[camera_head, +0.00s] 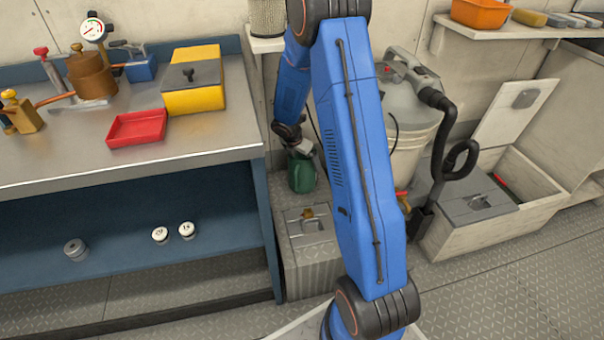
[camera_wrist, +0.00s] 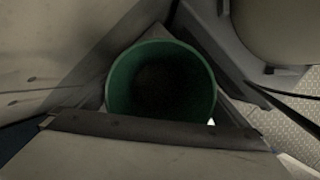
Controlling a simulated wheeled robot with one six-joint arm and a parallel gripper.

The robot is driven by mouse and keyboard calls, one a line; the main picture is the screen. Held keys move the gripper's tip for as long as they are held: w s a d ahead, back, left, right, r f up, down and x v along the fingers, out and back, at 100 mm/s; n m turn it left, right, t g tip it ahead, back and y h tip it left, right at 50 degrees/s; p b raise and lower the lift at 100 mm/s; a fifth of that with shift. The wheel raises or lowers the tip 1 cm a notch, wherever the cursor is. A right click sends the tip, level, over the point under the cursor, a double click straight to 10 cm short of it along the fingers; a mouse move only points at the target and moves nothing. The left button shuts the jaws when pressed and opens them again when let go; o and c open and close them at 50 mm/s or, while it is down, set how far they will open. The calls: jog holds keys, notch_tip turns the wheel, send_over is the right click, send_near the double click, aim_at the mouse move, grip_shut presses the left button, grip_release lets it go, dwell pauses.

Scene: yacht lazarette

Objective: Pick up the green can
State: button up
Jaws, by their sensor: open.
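The green can (camera_head: 302,175) stands upright on a diamond-plate surface between the workbench and a large pale bucket. In the wrist view the can (camera_wrist: 118,92) is seen from above as a round green rim with a dark inside, near the middle of the picture. My gripper (camera_head: 301,149) points down over the can's top, open. A grey part with a dark bar crosses in front of the can's lower edge in the wrist view. Whether the jaws touch the can cannot be told. My blue arm hides part of the area to the right.
The workbench (camera_head: 200,128) edge is close on the left, bearing a red tray (camera_head: 137,128) and a yellow box (camera_head: 193,97). A grey box (camera_head: 309,260) stands in front of the can. The bucket (camera_head: 408,140) with a black hose (camera_head: 440,150) is on the right.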

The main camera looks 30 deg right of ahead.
jog(key=c, duration=1.9)
jog(key=shift+r, duration=0.1)
jog(key=shift+c, duration=0.2)
